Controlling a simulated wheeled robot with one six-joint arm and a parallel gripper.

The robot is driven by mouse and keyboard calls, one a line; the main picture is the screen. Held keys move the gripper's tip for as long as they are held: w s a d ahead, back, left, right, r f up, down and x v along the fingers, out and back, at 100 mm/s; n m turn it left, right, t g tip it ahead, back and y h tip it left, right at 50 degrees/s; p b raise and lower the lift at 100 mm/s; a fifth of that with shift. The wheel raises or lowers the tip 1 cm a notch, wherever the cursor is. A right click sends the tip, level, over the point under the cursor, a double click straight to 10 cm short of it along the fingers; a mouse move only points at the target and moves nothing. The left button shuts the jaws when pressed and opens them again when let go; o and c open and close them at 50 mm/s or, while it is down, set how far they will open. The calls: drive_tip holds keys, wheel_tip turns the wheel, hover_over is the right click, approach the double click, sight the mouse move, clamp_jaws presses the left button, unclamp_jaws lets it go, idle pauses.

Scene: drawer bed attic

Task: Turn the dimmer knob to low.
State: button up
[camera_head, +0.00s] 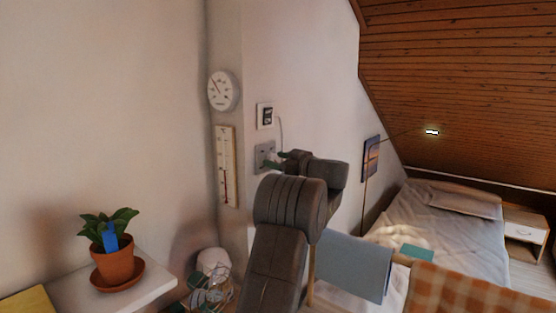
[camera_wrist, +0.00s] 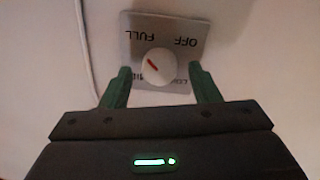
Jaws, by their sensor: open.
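The dimmer knob (camera_wrist: 158,68) is round and white with a red mark, on a grey plate (camera_wrist: 190,24). The lettering shows upside down in the wrist view: FULL at top left, OFF at top right, and partly covered words at the bottom. The red mark slants toward the upper left, on the FULL side. My gripper (camera_wrist: 160,73) is open, its green fingers on either side of the knob with gaps between. In the head view the plate (camera_head: 262,152) is on the wall, partly hidden by my gripper (camera_head: 277,160). I cannot tell the fingertips' exact depth.
A framed switch or display (camera_head: 265,115) is above the plate, with a cable (camera_wrist: 84,45) running down beside it. A round gauge (camera_head: 223,90) and a thermometer (camera_head: 227,170) hang left. A potted plant (camera_head: 113,265) stands on a shelf. Hanging cloths (camera_head: 353,267) are at lower right.

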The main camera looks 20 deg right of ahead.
drive_tip(key=c, duration=1)
drive_tip(key=shift+n, duration=0.3)
